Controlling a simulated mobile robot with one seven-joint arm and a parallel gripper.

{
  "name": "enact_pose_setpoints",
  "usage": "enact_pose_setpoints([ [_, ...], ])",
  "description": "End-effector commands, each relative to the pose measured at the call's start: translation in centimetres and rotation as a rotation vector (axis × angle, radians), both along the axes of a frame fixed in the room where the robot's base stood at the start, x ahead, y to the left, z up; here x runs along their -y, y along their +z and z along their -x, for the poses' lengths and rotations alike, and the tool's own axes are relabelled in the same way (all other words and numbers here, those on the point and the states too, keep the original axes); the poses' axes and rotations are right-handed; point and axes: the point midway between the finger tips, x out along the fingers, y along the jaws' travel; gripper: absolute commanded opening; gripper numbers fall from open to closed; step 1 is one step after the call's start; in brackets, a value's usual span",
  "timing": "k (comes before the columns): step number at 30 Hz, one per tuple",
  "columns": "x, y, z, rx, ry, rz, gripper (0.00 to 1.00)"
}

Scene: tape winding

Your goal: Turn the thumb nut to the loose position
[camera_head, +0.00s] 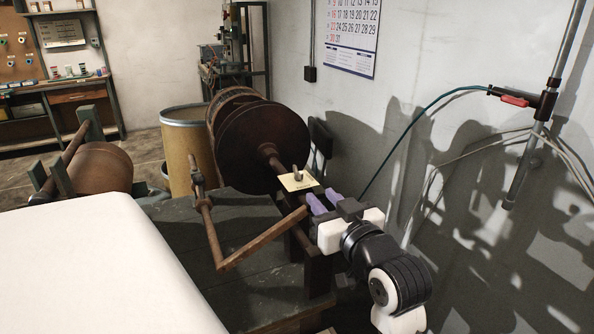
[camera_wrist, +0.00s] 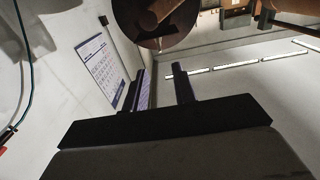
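The thumb nut (camera_head: 298,173) looks like a small grey upright piece at a cream label plate (camera_head: 293,183), near the end of the shaft in front of the large brown reel (camera_head: 262,148). The plate's lettering is too small to read, so I cannot tell which position the nut is in. My gripper (camera_head: 321,195) is just right of the plate and nearer the camera, apart from the nut. Its two purple fingers are open with nothing between them; the gap also shows in the wrist view (camera_wrist: 160,78). I cannot make out the nut clearly in the wrist view.
A bent brown crank bar (camera_head: 262,240) runs left of and below my gripper, close to it. A white surface (camera_head: 90,265) fills the lower left. A tan drum (camera_head: 187,150) stands behind. The wall with a calendar (camera_head: 350,35) and a hanging green hose (camera_head: 410,128) is to the right.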

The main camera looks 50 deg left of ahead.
Motion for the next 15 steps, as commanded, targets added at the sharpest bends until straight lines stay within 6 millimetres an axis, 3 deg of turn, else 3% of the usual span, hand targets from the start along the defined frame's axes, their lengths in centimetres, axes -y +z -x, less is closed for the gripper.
enact_pose_setpoints([
  [5,-1.9,0.1,-0.4,-0.003,0.005,0.004,0.27],
  [15,-8.8,0.3,-2.4,-0.001,0.004,0.004,0.27],
])
